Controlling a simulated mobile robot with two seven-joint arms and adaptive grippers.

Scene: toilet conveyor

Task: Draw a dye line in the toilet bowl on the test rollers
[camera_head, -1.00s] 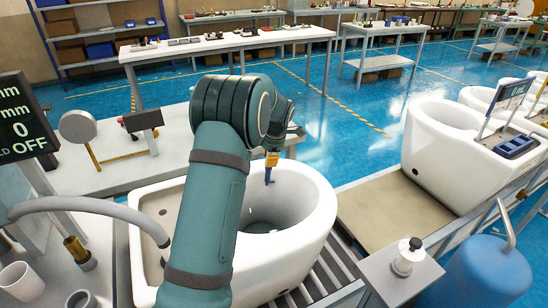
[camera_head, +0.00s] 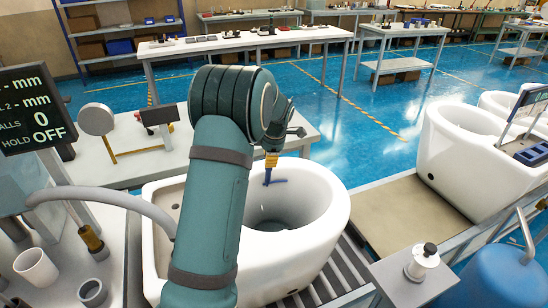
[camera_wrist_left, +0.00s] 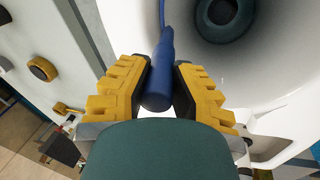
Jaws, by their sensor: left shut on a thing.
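The white toilet bowl (camera_head: 315,225) on the test rollers (camera_head: 345,262) stands in front of me, its round opening facing up. My left gripper (camera_head: 271,160) is above the far part of the opening, its arm covering the bowl's left side. In the left wrist view the yellow-fingered left gripper (camera_wrist_left: 160,90) is shut on a blue dye applicator (camera_wrist_left: 160,75), whose thin end points away over the white bowl. The dark drain hole (camera_wrist_left: 222,15) shows at the top of that view. In the head view the applicator's bent blue tip (camera_head: 267,177) hangs inside the rim. My right gripper is not seen.
A display (camera_head: 37,108) reads HOLD OFF at the left, beside a grey hose (camera_head: 100,193) that runs to the bowl. A black-knobbed post (camera_head: 424,260) and a blue tank (camera_head: 497,277) are at the front right. More toilets (camera_head: 465,165) stand to the right.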

